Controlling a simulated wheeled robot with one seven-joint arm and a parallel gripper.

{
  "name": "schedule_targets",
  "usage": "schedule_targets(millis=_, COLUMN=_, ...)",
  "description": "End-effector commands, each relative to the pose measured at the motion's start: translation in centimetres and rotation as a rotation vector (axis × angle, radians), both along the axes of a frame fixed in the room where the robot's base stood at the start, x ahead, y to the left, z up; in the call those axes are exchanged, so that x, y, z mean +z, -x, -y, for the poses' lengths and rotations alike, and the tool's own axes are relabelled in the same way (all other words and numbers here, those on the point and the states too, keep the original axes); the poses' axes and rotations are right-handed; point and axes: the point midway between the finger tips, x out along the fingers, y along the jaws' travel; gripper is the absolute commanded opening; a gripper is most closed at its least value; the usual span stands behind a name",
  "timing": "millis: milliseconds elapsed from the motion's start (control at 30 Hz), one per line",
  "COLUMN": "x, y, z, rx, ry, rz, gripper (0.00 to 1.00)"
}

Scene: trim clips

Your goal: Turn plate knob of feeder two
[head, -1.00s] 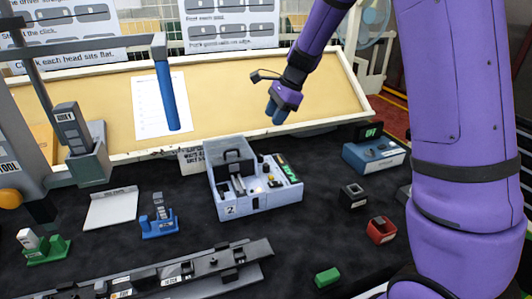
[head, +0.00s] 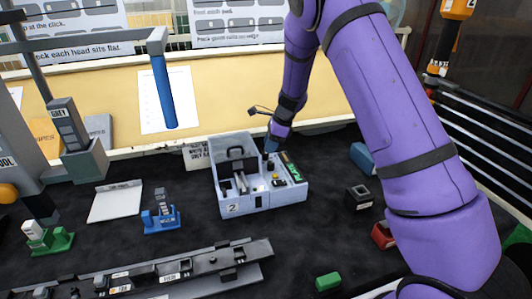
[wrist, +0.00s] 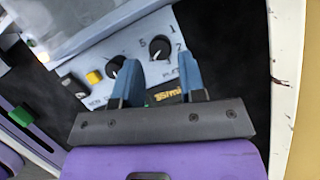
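Feeder two (head: 230,202) is a pale grey box marked "2" with a clear-lidded bowl side and a control panel on its right. In the wrist view its panel (wrist: 178,30) shows two black knobs. The plate knob (wrist: 159,47), beside lettering that seems to read "PLATE", lies just beyond and between my fingertips. The other black knob (wrist: 116,65) is left of it, near the left finger. My gripper (wrist: 160,62) is open, its two blue fingers pointing at the panel with nothing between them. In the head view my gripper (head: 272,146) is over the panel's back part; contact cannot be told.
A yellow button (wrist: 94,77) sits left of the knobs. A blue box (head: 363,158) and a dark block (head: 358,198) stand right of the feeder. A blue stand (head: 161,218) is to its left. A grey rail (head: 200,265) lies in front.

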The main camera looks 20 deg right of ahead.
Motion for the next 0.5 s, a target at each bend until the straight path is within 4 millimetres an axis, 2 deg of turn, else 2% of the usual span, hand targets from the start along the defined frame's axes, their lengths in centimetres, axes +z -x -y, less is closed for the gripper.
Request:
schedule_targets(millis=200, x=-2.7, y=-0.3, z=-1.1, rx=0.0, ry=0.0, rz=-0.001, gripper=0.38)
schedule_targets(millis=500, x=-3.7, y=-0.4, z=-1.5, rx=0.0, ry=0.001, rz=0.002, gripper=0.38)
